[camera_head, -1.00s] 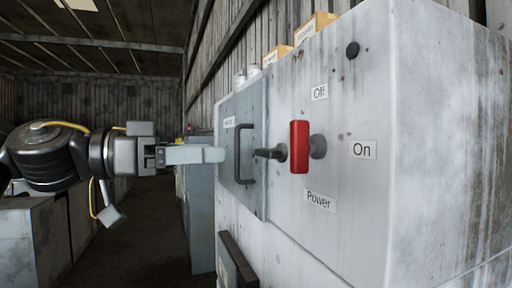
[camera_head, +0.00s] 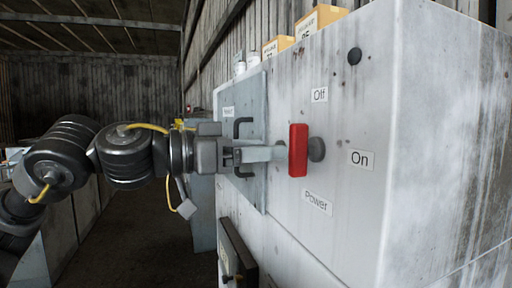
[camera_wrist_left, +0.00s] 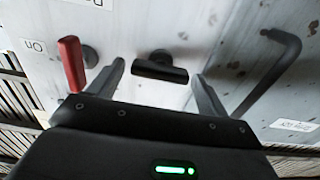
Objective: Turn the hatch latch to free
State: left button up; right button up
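The hatch latch is a dark T-shaped handle (camera_wrist_left: 160,70) on the grey housing face. In the left wrist view it lies crosswise between my left gripper's fingers. In the head view my fingers hide it. The hatch (camera_head: 256,100) is a grey panel, closed, with a dark bar handle (camera_head: 243,123). That handle also shows at right in the wrist view (camera_wrist_left: 268,75). My left gripper (camera_head: 281,153) is open in front of the latch, a finger on each side. Neither finger visibly touches it. My right gripper is in neither view.
A red power lever (camera_head: 298,150) stands upright just right of the latch, close to my fingertips; it also shows in the wrist view (camera_wrist_left: 72,63). Below the hatch a dark-framed panel (camera_head: 238,256) sticks out. Yellow boxes (camera_head: 319,20) stand on top of the housing.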

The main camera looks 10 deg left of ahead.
pick_arm(q)
jog(key=c, duration=0.8)
jog(key=shift+o, duration=0.2)
jog(key=m+b, duration=0.2)
jog(key=m, duration=0.4)
jog(key=m+b, duration=0.3)
jog(key=m, duration=0.3)
jog(key=m+b, duration=0.2)
jog(key=m, duration=0.3)
jog(key=shift+s+d+f+m+b, duration=0.15)
jog(key=shift+s+f+m+b, duration=0.15)
jog(key=shift+m, duration=0.1)
jog(key=o, duration=1)
